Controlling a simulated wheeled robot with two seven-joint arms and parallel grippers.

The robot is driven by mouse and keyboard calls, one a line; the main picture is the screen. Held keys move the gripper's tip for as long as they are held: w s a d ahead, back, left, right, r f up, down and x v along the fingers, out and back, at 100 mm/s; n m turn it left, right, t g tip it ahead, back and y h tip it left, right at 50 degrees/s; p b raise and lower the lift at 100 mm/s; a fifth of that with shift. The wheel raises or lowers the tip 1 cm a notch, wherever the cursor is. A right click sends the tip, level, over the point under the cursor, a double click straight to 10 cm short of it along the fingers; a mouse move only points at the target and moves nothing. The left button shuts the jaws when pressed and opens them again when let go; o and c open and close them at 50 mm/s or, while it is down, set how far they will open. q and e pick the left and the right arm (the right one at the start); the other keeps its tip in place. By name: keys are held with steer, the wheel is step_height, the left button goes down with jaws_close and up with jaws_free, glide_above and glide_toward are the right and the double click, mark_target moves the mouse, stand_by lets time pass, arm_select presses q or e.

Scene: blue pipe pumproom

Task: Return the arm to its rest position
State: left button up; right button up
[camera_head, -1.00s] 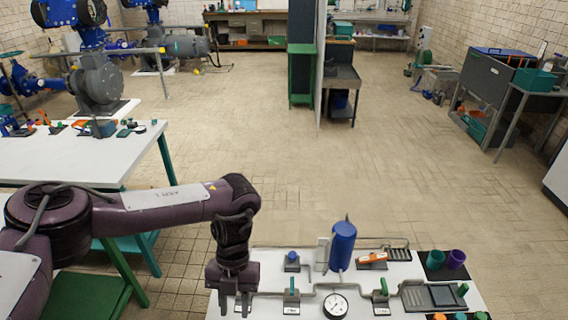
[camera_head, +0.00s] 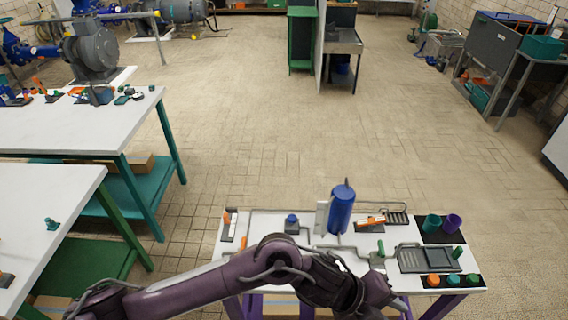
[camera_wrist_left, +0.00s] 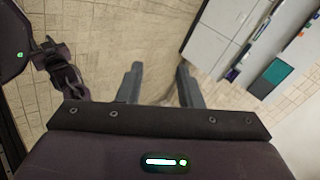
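My left arm comes in from the lower left in the head view and lies low across the front of the small white table (camera_head: 232,262). Its wrist is bent at the table's front middle, and the fingers cannot be made out there. In the left wrist view my left gripper (camera_wrist_left: 160,88) has its two grey fingers apart, with only tiled floor showing between them. It holds nothing. I cannot make out my right gripper in either view.
The small table holds a blue tank (camera_head: 341,208), an orange-handled valve (camera_head: 370,222), teal (camera_head: 432,222) and purple (camera_head: 453,223) cups and a grey tray (camera_head: 412,260). My arm hides part of its front. White tables (camera_head: 75,140) stand at left.

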arm_select(q)
steer(key=w+a+r+n+t, duration=0.4)
steer(key=w+r+n+t, duration=0.35)
steer(key=n, duration=0.35)
steer(key=w+a+f+n+y, duration=0.1)
steer(key=w+a+n+y, duration=0.2)
steer(key=a+n, duration=0.6)
steer(key=s+a+f+n+g+y, duration=0.1)
steer(key=s+a+f+n+y, duration=0.2)
steer(key=a, duration=0.6)
steer(key=s+a+f+n+g+y, duration=0.15)
steer(key=s+a+n, duration=0.25)
steer(key=a, duration=0.4)
steer(key=s+a+f+n+g+y, duration=0.1)
steer(key=s+a+f+n+y, duration=0.2)
steer(key=a, duration=0.6)
steer(key=s+f+n+g+b, duration=0.1)
steer(key=s+f, duration=0.1)
steer(key=f, duration=1.5)
steer(key=s+f+b, duration=0.1)
steer(key=s+f, duration=0.1)
steer(key=f, duration=1.6)
steer(key=s+a+f, duration=0.2)
steer(key=s+f, duration=0.6)
steer(key=s, duration=0.1)
steer(key=s+a+f+g+b, duration=0.1)
steer(key=s+a+f, duration=0.1)
steer(key=s+f, duration=0.7)
steer(key=shift+s+b, duration=0.3)
